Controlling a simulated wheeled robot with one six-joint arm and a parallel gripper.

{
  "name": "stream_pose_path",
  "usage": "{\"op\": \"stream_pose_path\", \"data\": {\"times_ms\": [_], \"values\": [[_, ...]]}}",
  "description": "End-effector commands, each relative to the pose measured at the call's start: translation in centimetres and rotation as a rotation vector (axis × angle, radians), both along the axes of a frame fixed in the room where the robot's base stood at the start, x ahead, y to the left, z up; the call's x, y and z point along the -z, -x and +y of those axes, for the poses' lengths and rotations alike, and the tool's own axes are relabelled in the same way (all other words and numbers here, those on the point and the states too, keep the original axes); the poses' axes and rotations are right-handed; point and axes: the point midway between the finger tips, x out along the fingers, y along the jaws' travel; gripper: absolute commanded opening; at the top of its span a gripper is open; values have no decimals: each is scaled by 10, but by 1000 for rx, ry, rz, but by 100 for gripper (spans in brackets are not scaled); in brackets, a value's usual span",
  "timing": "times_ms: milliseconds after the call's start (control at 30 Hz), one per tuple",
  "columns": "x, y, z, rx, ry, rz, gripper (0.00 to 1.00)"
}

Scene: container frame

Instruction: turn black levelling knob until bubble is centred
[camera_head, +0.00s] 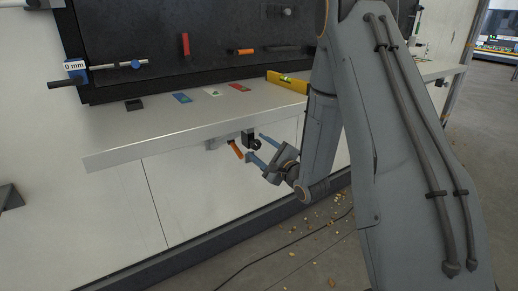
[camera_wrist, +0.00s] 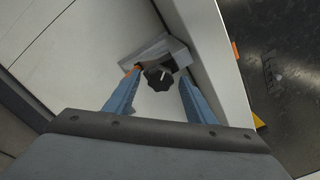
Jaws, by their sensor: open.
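The black levelling knob (camera_wrist: 159,77) has a lobed edge and a white mark. It sits on a grey bracket under the shelf and also shows under the shelf in the head view (camera_head: 251,139). My gripper (camera_head: 256,146) is open, with its blue fingers pointing at the knob. In the wrist view the fingers (camera_wrist: 159,83) stand on either side of the knob, with visible gaps, and I cannot tell how deep they reach. The yellow spirit level (camera_head: 285,81) lies on the shelf, partly behind my arm. Its greenish vial shows, but the bubble is too small to read.
The grey shelf (camera_head: 165,131) runs above the knob. An orange handle (camera_head: 236,149) hangs left of the knob. Blue, green and red cards (camera_head: 211,93) lie on the shelf, and tools hang on the black back panel (camera_head: 155,35). A cable and debris lie on the floor.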

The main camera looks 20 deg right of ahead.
Motion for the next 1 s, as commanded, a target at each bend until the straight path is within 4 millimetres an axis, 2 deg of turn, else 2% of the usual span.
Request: {"op": "stream_pose_path", "data": {"times_ms": [300,500,1000], "values": [[2,45,-16,2,-1,2,50],[1,66,-22,2,0,1,50],[0,71,-23,0,0,1,50]]}}
